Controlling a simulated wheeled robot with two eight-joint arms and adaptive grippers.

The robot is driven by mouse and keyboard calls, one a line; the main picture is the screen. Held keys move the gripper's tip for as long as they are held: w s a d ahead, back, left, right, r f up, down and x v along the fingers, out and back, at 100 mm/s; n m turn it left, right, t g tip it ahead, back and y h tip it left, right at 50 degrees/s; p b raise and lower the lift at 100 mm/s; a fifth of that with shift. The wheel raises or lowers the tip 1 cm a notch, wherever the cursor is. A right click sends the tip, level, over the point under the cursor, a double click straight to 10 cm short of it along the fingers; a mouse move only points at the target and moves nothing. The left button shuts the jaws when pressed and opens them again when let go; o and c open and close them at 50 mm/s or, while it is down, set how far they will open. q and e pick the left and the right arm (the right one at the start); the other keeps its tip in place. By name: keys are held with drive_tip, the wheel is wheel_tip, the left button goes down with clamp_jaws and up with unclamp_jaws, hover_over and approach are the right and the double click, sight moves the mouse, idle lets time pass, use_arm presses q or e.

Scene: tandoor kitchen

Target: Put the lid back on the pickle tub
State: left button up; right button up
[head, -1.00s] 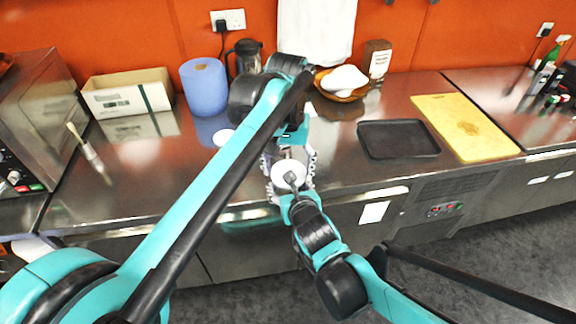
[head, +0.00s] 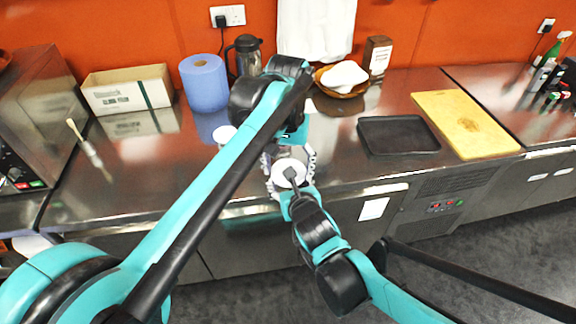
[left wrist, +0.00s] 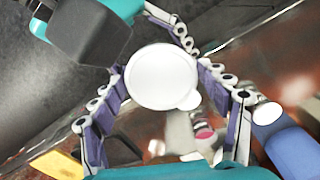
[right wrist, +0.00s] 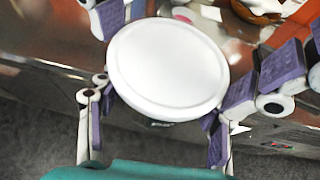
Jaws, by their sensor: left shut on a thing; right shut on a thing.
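A flat round white lid (head: 291,173) is held in the air in front of the counter's front edge. My left gripper (left wrist: 165,90) and right gripper (right wrist: 160,100) meet there, with their fingers at opposite parts of its rim. Both look shut on it. It lies face up, plain, with a small tab in the left wrist view (left wrist: 160,76), and fills the middle of the right wrist view (right wrist: 167,68). A small round white thing (head: 223,134) stands on the counter left of the grippers, partly beside my left arm; I cannot tell whether it is the tub.
A blue paper roll (head: 204,84), a carton box (head: 127,92) and a dark flask (head: 245,55) stand at the back. A bowl (head: 340,87), a black tray (head: 398,135) and a yellow board (head: 465,125) lie to the right. The counter's left middle is mostly clear.

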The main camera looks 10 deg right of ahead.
use_arm(q)
drive_tip(key=o, duration=0.8)
drive_tip(key=shift+c, duration=0.2)
wheel_tip(320, 180, up, 12)
drive_tip(key=shift+a, duration=0.1)
drive_tip(key=s+a+f+n+t, duration=0.1)
drive_tip(key=a+f, duration=0.2)
drive_tip(key=a, duration=0.3)
drive_tip(key=s+a+f+n+t, duration=0.1)
drive_tip(key=s+a+f+t, duration=0.15)
drive_tip(key=a, duration=0.45)
drive_tip(key=s+a+f+n+t, duration=0.1)
drive_tip(key=s+a+f+t, duration=0.1)
drive_tip(key=s+a+f, duration=0.2)
drive_tip(key=s+a+f+t, duration=0.1)
drive_tip(key=s+a+f, duration=0.4)
drive_tip(key=a+f, duration=0.3)
wheel_tip(320, 180, down, 4)
drive_tip(key=shift+a+r+n+t, duration=0.1)
drive_tip(key=shift+a+n+t, duration=0.05)
drive_tip(key=shift+n+t, duration=0.25)
